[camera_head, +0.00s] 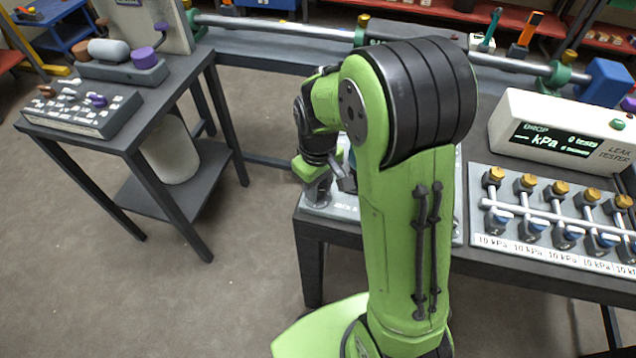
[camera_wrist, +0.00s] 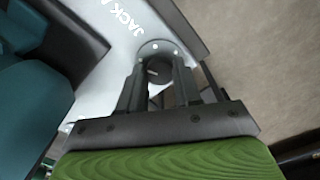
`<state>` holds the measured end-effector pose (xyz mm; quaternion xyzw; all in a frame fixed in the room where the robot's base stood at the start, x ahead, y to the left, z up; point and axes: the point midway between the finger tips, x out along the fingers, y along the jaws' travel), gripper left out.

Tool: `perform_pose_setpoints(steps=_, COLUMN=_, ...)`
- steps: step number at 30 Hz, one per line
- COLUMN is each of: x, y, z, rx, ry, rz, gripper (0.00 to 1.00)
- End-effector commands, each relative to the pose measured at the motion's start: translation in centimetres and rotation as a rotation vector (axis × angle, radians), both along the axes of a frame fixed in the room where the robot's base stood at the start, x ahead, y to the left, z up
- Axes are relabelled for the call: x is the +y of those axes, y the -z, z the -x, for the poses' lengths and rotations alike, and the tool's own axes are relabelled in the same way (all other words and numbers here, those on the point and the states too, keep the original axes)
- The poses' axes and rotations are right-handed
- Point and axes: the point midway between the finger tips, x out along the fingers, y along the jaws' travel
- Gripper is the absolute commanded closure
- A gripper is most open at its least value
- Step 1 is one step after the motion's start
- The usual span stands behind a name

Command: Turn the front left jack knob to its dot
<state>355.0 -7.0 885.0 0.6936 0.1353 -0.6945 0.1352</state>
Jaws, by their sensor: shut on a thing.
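The jack knob (camera_wrist: 156,72) is a small dark round knob with a pale line on its top, in the upper middle of the wrist view. A grey round collar with small light dots surrounds it. My gripper (camera_wrist: 160,80) is shut on the knob, one finger on each side, and the fingers hide parts of its sides. The knob stands on a light grey plate (camera_wrist: 107,55) lettered "JACK", with the rest of the lettering cut off. In the head view my arm hides most of the plate (camera_head: 318,205) and the knob.
A dark and teal body (camera_wrist: 30,110) stands close on the left in the wrist view. The leak tester (camera_head: 560,130) and a rack of valves (camera_head: 535,243) are right of my arm. A side table (camera_head: 180,95) stands left, with open floor between.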

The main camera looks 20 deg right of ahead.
Motion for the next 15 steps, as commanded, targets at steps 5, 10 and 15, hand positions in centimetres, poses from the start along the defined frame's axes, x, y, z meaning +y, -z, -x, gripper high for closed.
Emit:
perform_pose_setpoints(steps=5, x=0.03, y=-0.09, z=-0.06, rx=-0.003, ry=-0.064, rz=0.000, gripper=0.97)
perform_pose_setpoints(steps=10, x=0.03, y=-0.07, z=-0.06, rx=-0.003, ry=-0.094, rz=0.000, gripper=0.97)
perform_pose_setpoints(steps=15, x=0.02, y=-0.07, z=-0.08, rx=-0.003, ry=-0.103, rz=0.000, gripper=0.97)
